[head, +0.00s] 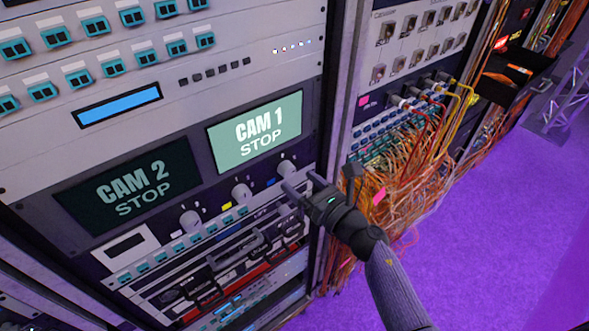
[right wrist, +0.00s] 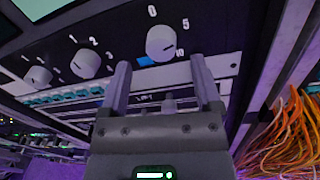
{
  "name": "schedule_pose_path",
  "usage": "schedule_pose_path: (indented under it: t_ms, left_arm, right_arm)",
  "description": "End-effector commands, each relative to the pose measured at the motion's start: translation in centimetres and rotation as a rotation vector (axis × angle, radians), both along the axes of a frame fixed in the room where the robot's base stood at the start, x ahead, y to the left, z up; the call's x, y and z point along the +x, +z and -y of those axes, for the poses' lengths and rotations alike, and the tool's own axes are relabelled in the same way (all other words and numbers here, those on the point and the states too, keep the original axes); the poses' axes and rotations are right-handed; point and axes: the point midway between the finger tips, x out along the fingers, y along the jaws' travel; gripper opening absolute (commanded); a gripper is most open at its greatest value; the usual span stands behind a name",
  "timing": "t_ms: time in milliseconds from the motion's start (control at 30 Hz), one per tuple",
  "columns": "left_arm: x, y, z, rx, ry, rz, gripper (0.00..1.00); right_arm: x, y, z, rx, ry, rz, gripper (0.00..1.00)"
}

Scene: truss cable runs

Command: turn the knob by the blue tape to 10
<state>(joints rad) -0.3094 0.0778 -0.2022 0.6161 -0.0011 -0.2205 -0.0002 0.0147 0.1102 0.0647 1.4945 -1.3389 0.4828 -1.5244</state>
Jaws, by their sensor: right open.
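The knob by the blue tape (head: 286,168) is the rightmost of three pale round knobs, under the lit CAM 1 STOP screen. In the right wrist view this knob (right wrist: 160,42) has the marks 0, 5 and 10 around it, and its small dark pointer mark seems to face right, between 5 and 10. The blue tape (right wrist: 145,61) is just below it. My right gripper (head: 299,183) is open and empty, close to the knob; in the wrist view its fingertips (right wrist: 160,62) sit just below the knob, one to each side, not visibly touching it. My left gripper is out of view.
The middle knob (head: 241,193) has yellow tape (head: 227,206); another knob (head: 190,220) is further left. The CAM 2 STOP screen (head: 134,185) is dark. Orange cables (head: 400,170) hang from the rack to the right. Purple floor (head: 470,260) is clear at lower right.

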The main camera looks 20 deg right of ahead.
Motion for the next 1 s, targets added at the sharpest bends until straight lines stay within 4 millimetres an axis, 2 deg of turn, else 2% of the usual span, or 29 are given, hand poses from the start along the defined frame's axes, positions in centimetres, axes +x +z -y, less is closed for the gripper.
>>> schedule_pose_path:
  t_ms: [100, 200, 467, 833, 1000]
  left_arm:
    - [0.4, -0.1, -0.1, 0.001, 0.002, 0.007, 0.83]
    - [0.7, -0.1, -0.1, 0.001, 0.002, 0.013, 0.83]
    - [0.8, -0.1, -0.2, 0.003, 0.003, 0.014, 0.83]
    - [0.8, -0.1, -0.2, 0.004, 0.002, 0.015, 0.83]
    - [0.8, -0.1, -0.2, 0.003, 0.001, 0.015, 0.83]
  right_arm:
    - [1.6, 0.0, -0.6, 0.001, -0.001, 0.0, 0.82]
    - [2.1, 0.0, -0.9, 0.002, -0.001, -0.001, 0.82]
    - [2.2, -0.1, -0.9, 0.002, -0.002, -0.002, 0.79]
    - [2.2, -0.1, -0.9, 0.002, -0.002, -0.002, 0.01]
    - [2.2, -0.1, -0.9, 0.004, -0.002, -0.003, 0.0]
